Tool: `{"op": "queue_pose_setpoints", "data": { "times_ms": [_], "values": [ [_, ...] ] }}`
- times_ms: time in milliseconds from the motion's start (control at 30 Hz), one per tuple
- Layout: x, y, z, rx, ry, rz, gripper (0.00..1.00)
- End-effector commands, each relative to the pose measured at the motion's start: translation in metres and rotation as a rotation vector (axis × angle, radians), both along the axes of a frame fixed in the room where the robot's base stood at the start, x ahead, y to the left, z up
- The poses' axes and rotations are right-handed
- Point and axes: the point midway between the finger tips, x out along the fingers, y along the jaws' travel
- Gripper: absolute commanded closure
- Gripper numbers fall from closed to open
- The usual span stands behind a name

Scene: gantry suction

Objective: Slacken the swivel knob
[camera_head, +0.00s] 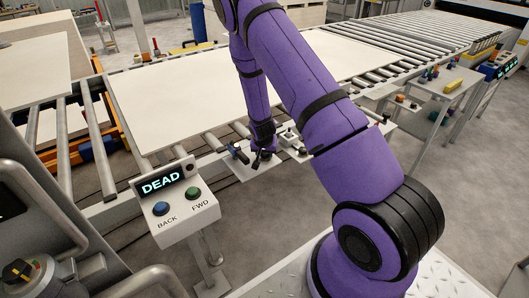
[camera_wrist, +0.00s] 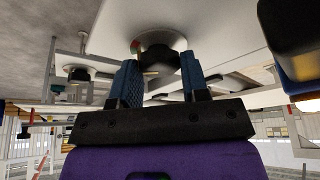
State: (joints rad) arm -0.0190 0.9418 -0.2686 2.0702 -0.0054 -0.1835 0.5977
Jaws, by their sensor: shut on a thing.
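My gripper (camera_head: 262,154) reaches down to a small light plate beside the roller conveyor. In the wrist view its two blue ribbed fingers (camera_wrist: 160,76) are closed around a dark round knob (camera_wrist: 152,56), which I take as the swivel knob. A pale disc with small red and green marks shows just beyond the knob. The fingers partly cover the knob, and its turn position cannot be read. In the head view my gripper and arm hide the knob.
A control box (camera_head: 182,205) reading DEAD, with blue BACK and green FWD buttons, stands front left. A large pale board (camera_head: 200,95) lies on the conveyor rollers (camera_head: 400,50). A side table (camera_head: 440,90) with small items stands at right. Grey floor is open at lower right.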

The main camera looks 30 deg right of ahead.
Motion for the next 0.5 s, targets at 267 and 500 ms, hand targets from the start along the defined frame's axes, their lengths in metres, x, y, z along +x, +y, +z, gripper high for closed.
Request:
{"op": "queue_pose_setpoints", "data": {
  "times_ms": [267, 500],
  "values": [
    [-0.0004, -0.002, 0.0007, 0.001, -0.003, 0.155, 0.82],
    [-0.0009, -0.0029, 0.0007, 0.001, -0.003, 0.341, 0.82]
  ]
}}
